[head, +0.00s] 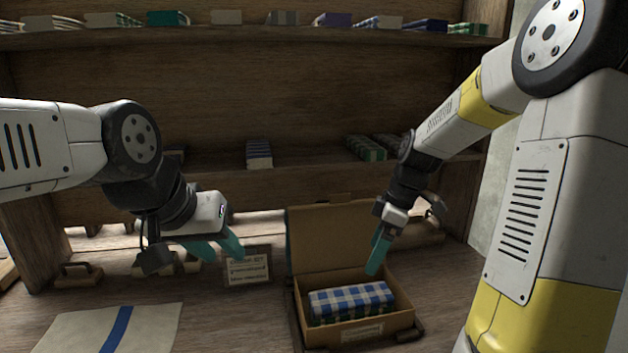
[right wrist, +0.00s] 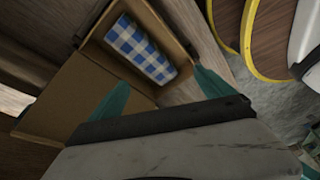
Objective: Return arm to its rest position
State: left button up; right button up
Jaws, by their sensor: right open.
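My right gripper (head: 379,254) is above the back of an open cardboard box (head: 385,328) on the wooden table. In the right wrist view its two teal fingers (right wrist: 162,92) are spread apart with nothing between them. A blue-and-white checked folded cloth (head: 350,298) lies in the box, on top of a dark green checked one; the blue cloth also shows in the right wrist view (right wrist: 140,48). My left gripper (head: 222,247) is at the left, above the table, with its teal fingers apart and nothing seen between them.
A small lettered sign (head: 247,268) stands left of the box. A pale cloth with a blue stripe (head: 113,330) lies at the front left. A wooden block with a handle (head: 78,273) sits behind it. Shelves (head: 250,36) with folded cloths stand at the back.

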jog(key=s+r+m+t, duration=0.3)
jog(key=s+r+m, duration=0.3)
jog(key=s+m, duration=0.1)
jog(key=s+r+m+t+h, duration=0.1)
jog(key=s+r+m+t, duration=0.1)
jog(key=s+r+m, duration=0.4)
jog(key=s+a+m, duration=0.1)
jog(key=s, duration=0.2)
jog(key=shift+s+t, duration=0.4)
